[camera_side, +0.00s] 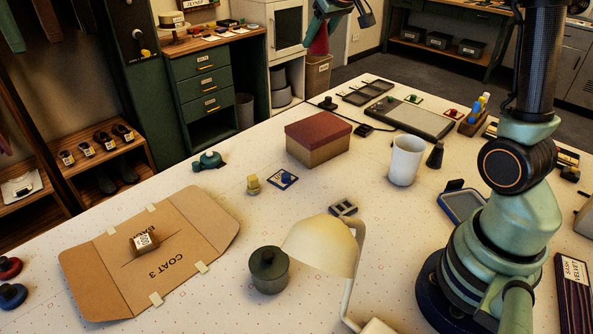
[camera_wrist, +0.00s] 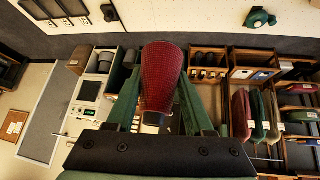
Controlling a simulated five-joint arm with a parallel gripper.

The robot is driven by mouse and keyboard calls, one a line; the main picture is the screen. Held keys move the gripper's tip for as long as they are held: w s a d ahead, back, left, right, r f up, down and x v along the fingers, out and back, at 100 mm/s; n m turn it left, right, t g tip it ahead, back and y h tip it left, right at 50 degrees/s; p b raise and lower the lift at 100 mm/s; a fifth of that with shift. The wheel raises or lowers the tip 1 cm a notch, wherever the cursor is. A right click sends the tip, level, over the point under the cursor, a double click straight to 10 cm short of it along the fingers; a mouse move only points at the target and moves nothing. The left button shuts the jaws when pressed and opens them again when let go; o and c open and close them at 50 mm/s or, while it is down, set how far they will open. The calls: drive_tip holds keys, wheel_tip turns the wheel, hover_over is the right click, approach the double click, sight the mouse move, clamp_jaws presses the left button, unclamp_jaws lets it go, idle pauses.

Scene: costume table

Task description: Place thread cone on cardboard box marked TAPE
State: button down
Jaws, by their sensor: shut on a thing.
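The thread cone (camera_wrist: 162,75) is dark red with a ribbed surface. It sits between the two green fingers of my gripper (camera_wrist: 158,98) in the wrist view, and my gripper is shut on it. In the side view the red cone (camera_side: 319,41) hangs from my gripper (camera_side: 322,20) at the top edge, seen beyond the table. A tan cardboard box (camera_side: 317,78) with a small label shows below the cone in the side view. I cannot read TAPE on it, and its distance from the cone is unclear.
On the white table (camera_side: 215,275) are a red-lidded box (camera_side: 318,150), a white cup (camera_side: 406,160), a cream lamp (camera_side: 320,245), a dark green pot (camera_side: 268,270) and a flat cardboard garment sheet (camera_side: 190,235). A green drawer cabinet (camera_side: 205,85) stands behind.

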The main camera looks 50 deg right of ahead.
drive_tip(key=shift+s+d+f, duration=0.2)
drive_tip(key=shift+s+d, duration=0.1)
wheel_tip(320, 180, down, 19)
drive_tip(key=shift+f, duration=0.15)
idle(0.3)
drive_tip(key=shift+c, duration=1.4)
unclamp_jaws()
drive_tip(key=shift+f, duration=0.15)
